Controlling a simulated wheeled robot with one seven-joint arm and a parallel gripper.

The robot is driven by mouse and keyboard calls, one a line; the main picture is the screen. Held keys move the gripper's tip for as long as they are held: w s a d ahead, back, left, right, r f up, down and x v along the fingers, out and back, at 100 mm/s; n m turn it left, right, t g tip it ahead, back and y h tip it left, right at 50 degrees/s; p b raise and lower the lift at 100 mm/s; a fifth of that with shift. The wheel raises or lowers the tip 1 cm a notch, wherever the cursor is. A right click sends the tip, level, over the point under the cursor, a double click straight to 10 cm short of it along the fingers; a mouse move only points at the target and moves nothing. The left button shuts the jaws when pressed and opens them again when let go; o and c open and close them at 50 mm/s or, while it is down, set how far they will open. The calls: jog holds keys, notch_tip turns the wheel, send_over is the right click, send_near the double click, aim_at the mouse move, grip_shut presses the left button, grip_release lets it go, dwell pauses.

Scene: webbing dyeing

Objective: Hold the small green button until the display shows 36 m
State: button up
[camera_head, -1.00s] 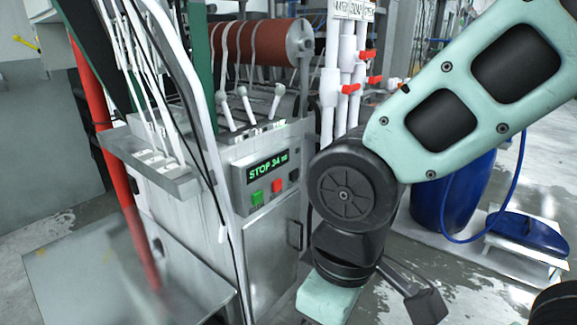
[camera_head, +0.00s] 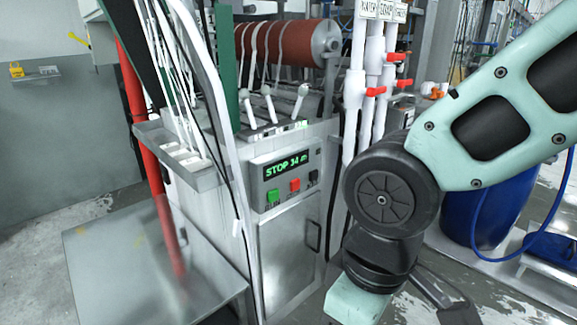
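The small green button (camera_head: 273,196) sits at the lower left of the control panel on the grey machine cabinet. Above it the display (camera_head: 286,165) glows green and reads "STOP 34 m". A red button (camera_head: 295,185) sits to the right of the green one, with a dark knob (camera_head: 313,177) beyond it. Nothing touches the green button. My arm comes in from the right, in front of and to the right of the panel. My gripper is not visible; the arm runs out of the bottom of the picture.
A bare metal table (camera_head: 150,265) stands left of the cabinet. A red upright pipe (camera_head: 150,150) and white straps run down beside the panel. White pipes with red valve handles (camera_head: 374,91) stand at its right. A blue barrel (camera_head: 490,205) stands behind my arm.

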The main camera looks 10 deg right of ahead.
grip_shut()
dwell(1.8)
